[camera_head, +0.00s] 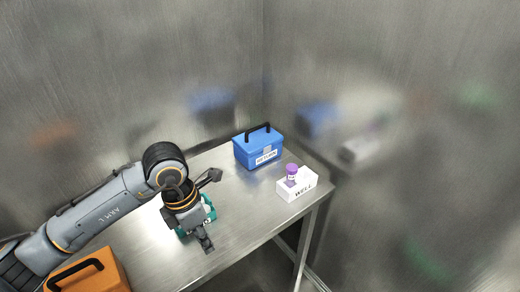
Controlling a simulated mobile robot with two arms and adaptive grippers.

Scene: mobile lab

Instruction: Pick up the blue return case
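The blue return case (258,149) stands upright toward the back of the metal table. It has a black handle on top and a white label reading RETURN on its front. My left gripper (211,211) is to the left of and nearer than the case, apart from it. Its two fingers are spread wide, over a teal object (211,214) that it partly hides. I cannot tell whether it touches that object. My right gripper is not in view.
A white block marked WELL (303,188) holds a purple-capped vial (291,173), right of the case. An orange case (90,273) with a black handle is at the lower left. The metal table (245,215) is bare in front of the blue case. Metal walls behind carry blurred reflections.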

